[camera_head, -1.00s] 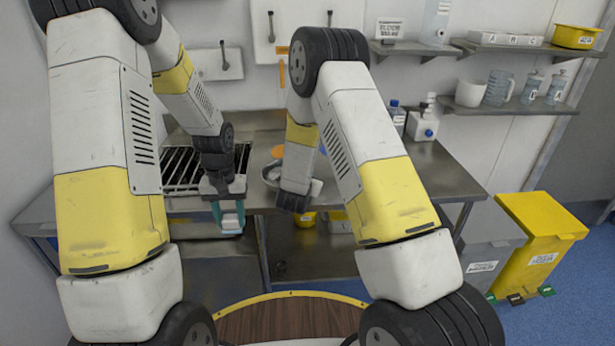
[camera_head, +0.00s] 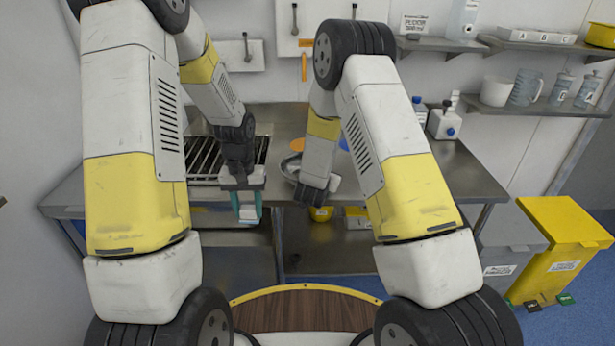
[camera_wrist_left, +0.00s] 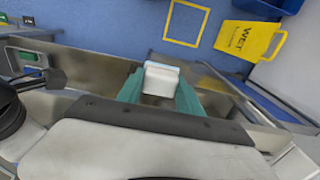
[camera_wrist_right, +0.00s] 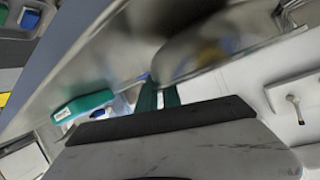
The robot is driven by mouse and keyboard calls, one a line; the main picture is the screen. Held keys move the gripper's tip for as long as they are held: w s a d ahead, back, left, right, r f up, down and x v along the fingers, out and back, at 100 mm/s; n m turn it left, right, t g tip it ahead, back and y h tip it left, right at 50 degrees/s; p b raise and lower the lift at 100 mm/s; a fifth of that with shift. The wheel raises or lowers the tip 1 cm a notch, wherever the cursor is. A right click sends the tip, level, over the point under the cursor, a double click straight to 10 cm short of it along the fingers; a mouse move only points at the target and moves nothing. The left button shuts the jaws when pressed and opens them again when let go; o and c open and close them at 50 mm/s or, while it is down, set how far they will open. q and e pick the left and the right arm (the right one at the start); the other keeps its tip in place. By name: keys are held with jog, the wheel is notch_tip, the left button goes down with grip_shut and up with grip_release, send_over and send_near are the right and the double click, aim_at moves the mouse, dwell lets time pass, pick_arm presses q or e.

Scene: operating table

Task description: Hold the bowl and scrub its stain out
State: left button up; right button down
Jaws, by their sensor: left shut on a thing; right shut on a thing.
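My left gripper (camera_head: 247,207) is shut on a small white block-like scrubber (camera_head: 248,215). It is held in front of the counter's front edge, left of the bowl. In the left wrist view the scrubber (camera_wrist_left: 161,80) sits between the teal fingers. The metal bowl (camera_head: 288,165) is at the counter's front, mostly hidden behind my right forearm. In the right wrist view my right gripper (camera_wrist_right: 158,94) is shut on the shiny bowl (camera_wrist_right: 225,40) at its edge. My right fingertips are hidden in the head view. I cannot make out the stain for certain.
A black rack (camera_head: 203,160) lies on the steel counter (camera_head: 455,175), left of the bowl. White bottles (camera_head: 444,122) stand at the back right. A yellow bin (camera_head: 555,245) and a grey bin stand to the right. Shelves with jugs and bottles hang above.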

pick_arm(q)
jog(key=shift+t, duration=0.4)
jog(key=w+d+r, duration=0.1)
jog(key=w, duration=0.3)
jog(key=w+d+r, duration=0.2)
jog(key=w, duration=0.2)
jog(key=w+d+r, duration=0.1)
jog(key=w, duration=0.3)
jog(key=shift+w+d+r, duration=0.15)
jog(key=shift+w, duration=0.15)
jog(key=w+d+r, duration=0.4)
jog(key=w+d, duration=0.3)
jog(key=d, duration=0.3)
jog(key=shift+w+d+r, duration=0.2)
jog(key=shift+w, duration=0.15)
jog(key=shift+w+a+f, duration=0.1)
jog(key=shift+f, duration=1.75)
jog(key=shift+w+f, duration=0.1)
jog(key=shift+f, duration=1.7)
jog(key=shift+f, duration=0.6)
jog(key=shift+s, duration=0.15)
